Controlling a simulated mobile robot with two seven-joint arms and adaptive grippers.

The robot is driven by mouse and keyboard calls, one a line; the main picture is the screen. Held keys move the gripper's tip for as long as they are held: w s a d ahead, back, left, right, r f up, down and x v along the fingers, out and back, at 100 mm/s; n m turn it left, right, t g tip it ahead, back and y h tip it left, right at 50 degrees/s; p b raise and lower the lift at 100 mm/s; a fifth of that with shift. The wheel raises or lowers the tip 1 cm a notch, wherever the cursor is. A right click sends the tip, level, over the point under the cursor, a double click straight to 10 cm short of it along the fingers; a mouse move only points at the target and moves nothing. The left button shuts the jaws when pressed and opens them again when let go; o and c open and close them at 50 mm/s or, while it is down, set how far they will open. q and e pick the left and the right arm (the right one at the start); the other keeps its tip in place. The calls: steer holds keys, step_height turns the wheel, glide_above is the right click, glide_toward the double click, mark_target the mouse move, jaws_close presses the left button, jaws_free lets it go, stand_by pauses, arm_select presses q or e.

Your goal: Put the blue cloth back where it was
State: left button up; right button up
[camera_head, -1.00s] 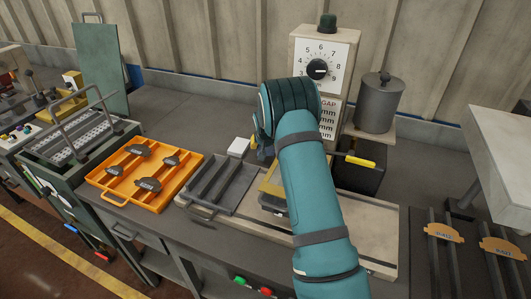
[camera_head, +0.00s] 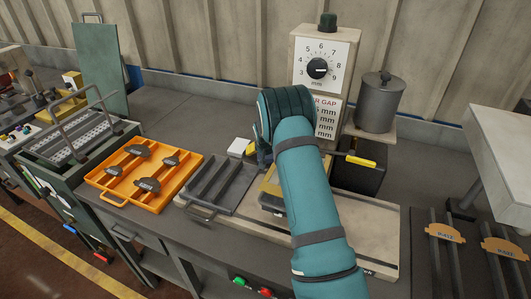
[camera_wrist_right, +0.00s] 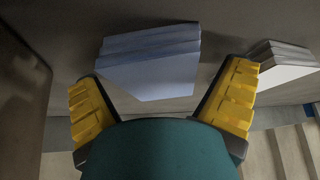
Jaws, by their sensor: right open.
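The blue cloth (camera_wrist_right: 150,62) is a folded stack, ahead of and between the fingers of my right gripper (camera_wrist_right: 162,88) in the right wrist view. My right gripper is open, with its yellow finger pads apart on either side of the cloth's near end. I cannot tell whether either finger touches the cloth. In the head view my right gripper (camera_head: 255,152) is low over the bench, mostly behind my own forearm. The blue cloth cannot be made out there. My left gripper is in neither view.
A white folded stack (camera_wrist_right: 288,62) lies close to the right finger; a white item (camera_head: 238,147) shows in the head view. Near it are a grey divided tray (camera_head: 218,187), an orange tray with brake shoes (camera_head: 112,190), the dial gauge box (camera_head: 319,62) and a dark box (camera_head: 360,178).

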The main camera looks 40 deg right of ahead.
mark_target(266, 157)
steer(key=shift+r, duration=0.3)
steer(key=p+v, duration=0.1)
steer(key=v, duration=0.6)
steer(key=shift+s+a+r, duration=0.1)
stand_by(0.3)
